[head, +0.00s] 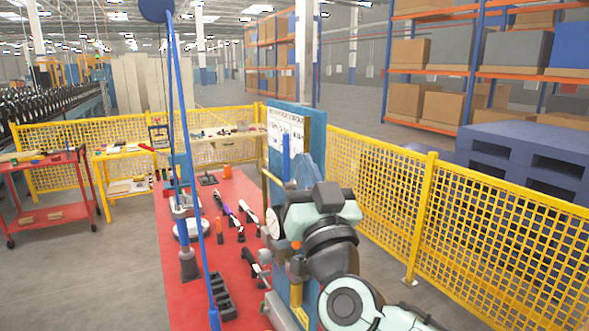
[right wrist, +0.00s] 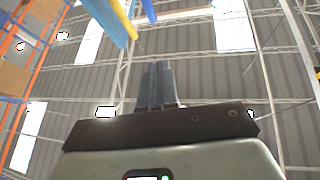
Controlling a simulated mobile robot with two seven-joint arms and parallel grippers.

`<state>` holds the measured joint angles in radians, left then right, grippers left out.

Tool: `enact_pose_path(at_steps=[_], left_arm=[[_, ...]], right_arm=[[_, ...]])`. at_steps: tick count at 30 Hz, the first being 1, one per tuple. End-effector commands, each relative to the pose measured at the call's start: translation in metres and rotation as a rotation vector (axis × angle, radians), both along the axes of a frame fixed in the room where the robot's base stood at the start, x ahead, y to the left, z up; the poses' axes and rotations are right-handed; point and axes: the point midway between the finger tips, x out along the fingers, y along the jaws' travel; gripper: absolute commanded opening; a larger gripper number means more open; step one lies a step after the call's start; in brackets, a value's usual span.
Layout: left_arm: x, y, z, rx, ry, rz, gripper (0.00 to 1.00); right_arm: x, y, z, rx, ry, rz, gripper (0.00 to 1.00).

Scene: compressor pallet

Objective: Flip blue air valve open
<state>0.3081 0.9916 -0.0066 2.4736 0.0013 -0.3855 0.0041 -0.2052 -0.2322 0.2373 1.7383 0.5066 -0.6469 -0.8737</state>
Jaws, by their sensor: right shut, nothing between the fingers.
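A narrow upright blue piece (head: 286,157), which looks like the air valve's lever, shows in front of the blue panel in the head view. Whether it is open or closed I cannot tell. My right gripper (head: 308,170) points up just right of it, partly hidden by my own wrist. In the right wrist view its blue-grey fingers (right wrist: 158,85) are together with nothing between them. Blue and yellow parts (right wrist: 122,18) show above the fingertips there, apart from them in the picture. My left gripper is not in view.
A blue panel (head: 315,125) with a white notice stands behind the gripper, with a yellow pipe (head: 272,190) beside it. A red table (head: 180,300) with several tools lies left. A yellow mesh fence (head: 480,220) runs along the right. A blue hanging hose (head: 187,130) crosses the left.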

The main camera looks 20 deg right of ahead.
Motion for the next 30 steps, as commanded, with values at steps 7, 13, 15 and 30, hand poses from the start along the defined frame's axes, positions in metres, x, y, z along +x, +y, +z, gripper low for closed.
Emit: enact_pose_path(at_steps=[7, 13, 15, 30], left_arm=[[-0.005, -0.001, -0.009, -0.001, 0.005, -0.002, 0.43], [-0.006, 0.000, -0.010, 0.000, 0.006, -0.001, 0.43], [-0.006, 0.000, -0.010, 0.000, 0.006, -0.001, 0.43], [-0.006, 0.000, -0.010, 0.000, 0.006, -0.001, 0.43]], right_arm=[[-0.046, 0.004, -0.001, -0.001, 0.001, -0.003, 0.00], [-0.060, 0.006, -0.001, -0.001, 0.002, -0.003, 0.00], [-0.061, 0.007, -0.001, -0.001, 0.003, -0.002, 0.00], [-0.058, 0.007, -0.004, -0.002, 0.009, -0.001, 0.00]])
